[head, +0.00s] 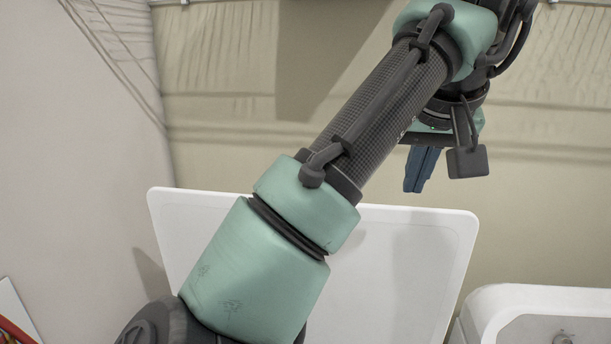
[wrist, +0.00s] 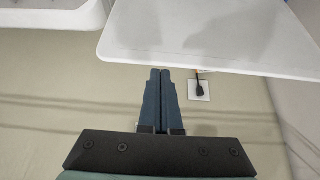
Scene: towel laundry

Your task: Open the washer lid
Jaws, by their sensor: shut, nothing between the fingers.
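The washer lid (head: 400,270) is a flat white panel with rounded corners, standing raised in front of the wall in the head view. My arm covers its middle and left part, and its lower edge and the washer body are out of view. The lid also fills the top of the wrist view (wrist: 215,30). My gripper (head: 416,188) is above the lid's top edge, towards its right end. Its blue fingers are together and empty in the wrist view (wrist: 158,72), with their tips close to the lid's edge. I cannot tell whether they touch it.
A white appliance (head: 540,295) stands to the right of the lid, across a narrow gap. A beige wall (head: 220,120) is behind, with a white outlet and dark plug (wrist: 199,91). A pale side wall (head: 80,180) is at left. A red object (head: 12,330) shows at the lower left corner.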

